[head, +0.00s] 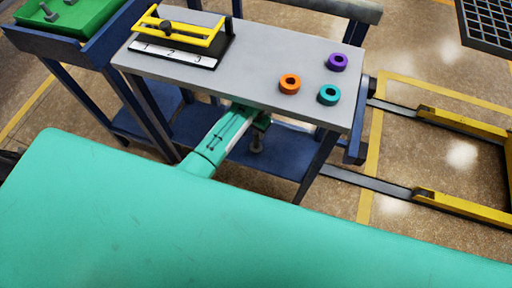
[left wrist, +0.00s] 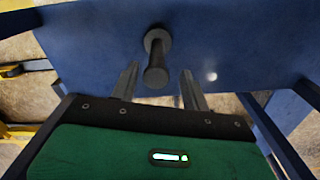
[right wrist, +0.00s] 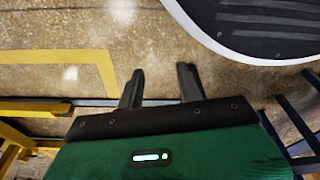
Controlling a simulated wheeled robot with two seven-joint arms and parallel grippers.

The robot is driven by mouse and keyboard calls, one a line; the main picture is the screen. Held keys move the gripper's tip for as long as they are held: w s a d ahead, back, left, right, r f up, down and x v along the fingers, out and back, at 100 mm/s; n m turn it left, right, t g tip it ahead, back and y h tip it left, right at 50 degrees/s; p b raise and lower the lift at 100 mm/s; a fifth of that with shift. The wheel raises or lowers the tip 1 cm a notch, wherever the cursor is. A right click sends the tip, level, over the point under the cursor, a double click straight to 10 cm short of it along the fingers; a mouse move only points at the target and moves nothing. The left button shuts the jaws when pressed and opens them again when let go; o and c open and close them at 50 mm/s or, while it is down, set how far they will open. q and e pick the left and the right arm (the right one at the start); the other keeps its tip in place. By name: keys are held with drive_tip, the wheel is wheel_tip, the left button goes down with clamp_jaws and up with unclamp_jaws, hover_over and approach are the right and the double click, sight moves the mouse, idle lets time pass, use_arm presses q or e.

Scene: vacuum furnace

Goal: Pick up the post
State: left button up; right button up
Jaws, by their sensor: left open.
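The post (head: 256,143) is a dark grey upright rod with a wide round base, standing on the blue lower shelf (head: 285,165) of the table. In the left wrist view the post (left wrist: 156,62) lies between and just beyond the finger tips. My left gripper (left wrist: 159,75) is open and empty, its fingers spread to either side of the post's line. In the head view the left gripper (head: 262,121) is partly hidden under the tabletop's front edge, just above the post. My right gripper (right wrist: 161,72) is open and empty over the floor, outside the head view.
The grey tabletop (head: 260,75) overhangs the shelf. It bears an orange ring (head: 290,84), a teal ring (head: 329,95), a purple ring (head: 337,62) and a yellow-framed fixture (head: 180,35). Blue table legs (head: 316,165) flank the shelf. Yellow rails (head: 460,208) lie at right.

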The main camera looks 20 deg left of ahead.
sight(256, 137)
use_arm(q)
drive_tip(key=shift+w+d+r, duration=0.1)
drive_tip(key=shift+w+r, duration=0.25)
drive_tip(key=shift+r, duration=0.2)
drive_tip(key=shift+w, duration=0.1)
drive_tip(key=f, duration=0.4)
drive_tip(key=f+b, duration=0.1)
drive_tip(key=f, duration=0.1)
drive_tip(key=shift+s+d, duration=0.15)
drive_tip(key=shift+s, duration=0.2)
drive_tip(key=shift+f, duration=0.45)
use_arm(e)
drive_tip(key=w+r, duration=0.2)
drive_tip(key=r, duration=0.1)
drive_tip(key=shift+w+a+r, duration=0.1)
drive_tip(key=shift+a, duration=0.25)
use_arm(q)
clamp_jaws()
